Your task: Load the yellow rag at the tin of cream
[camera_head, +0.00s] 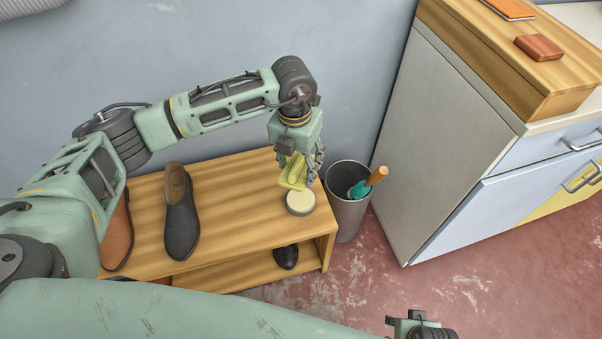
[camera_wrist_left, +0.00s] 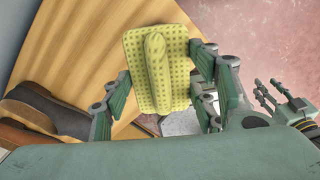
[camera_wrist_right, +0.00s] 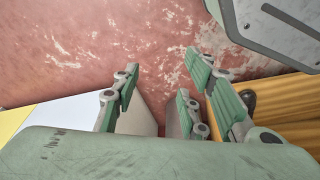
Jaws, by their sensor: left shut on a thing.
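The yellow dotted rag (camera_head: 294,174) is held in my left gripper (camera_head: 306,168), just above the tin's back edge. Whether the rag touches the cream is hard to tell. The round tin of cream (camera_head: 301,203) sits near the right end of the wooden bench, pale cream showing on top. In the left wrist view the rag (camera_wrist_left: 157,70) stands out from between the fingers and largely hides what is behind it. My right gripper (camera_wrist_right: 163,88) is open and empty, over the red floor; part of it shows at the bottom of the head view.
A dark shoe (camera_head: 181,215) and a brown shoe (camera_head: 118,235) stand on the bench (camera_head: 235,225). Another dark shoe (camera_head: 286,256) is on the lower shelf. A grey bin (camera_head: 348,212) with an orange-handled tool (camera_head: 371,182) stands right of the bench, near a white cabinet (camera_head: 430,145).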

